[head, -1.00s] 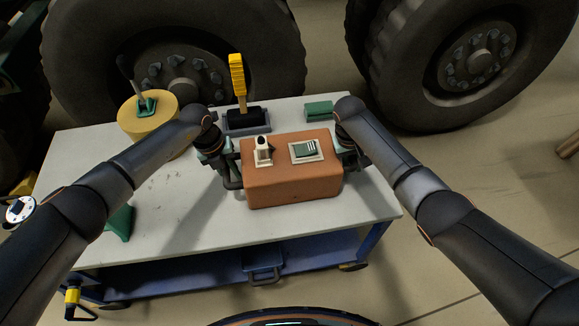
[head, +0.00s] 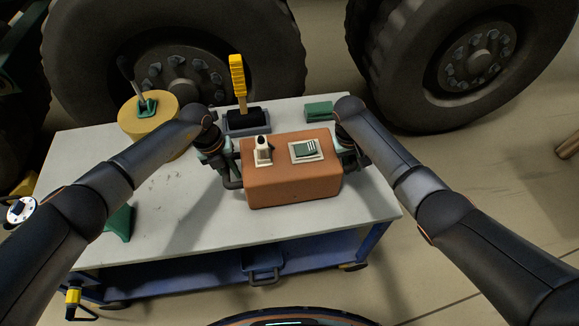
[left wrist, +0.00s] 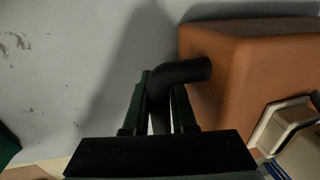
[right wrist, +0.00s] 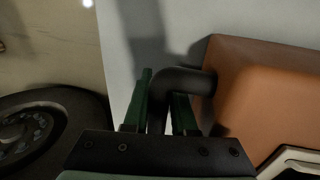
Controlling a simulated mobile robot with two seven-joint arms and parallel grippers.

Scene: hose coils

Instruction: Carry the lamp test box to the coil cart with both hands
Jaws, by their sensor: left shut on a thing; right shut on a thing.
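The lamp test box (head: 292,186) is an orange-brown box with a pale switch and a green-and-white panel on top. It sits level over the front right part of the pale top of a blue cart (head: 150,225). I cannot tell whether it touches the top. My left gripper (head: 228,172) is shut on the box's left black handle (left wrist: 183,73). My right gripper (head: 352,158) is shut on its right black handle (right wrist: 183,82). Both handles pass between the green fingers in the wrist views. The arms partly hide the handles in the head view.
A yellow round block (head: 135,119) with a green fitting, a dark tray (head: 260,127) with a yellow-handled tool, and a green block (head: 319,110) stand along the cart's back. A green wedge (head: 120,222) is at left. Large tyres (head: 270,50) stand behind.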

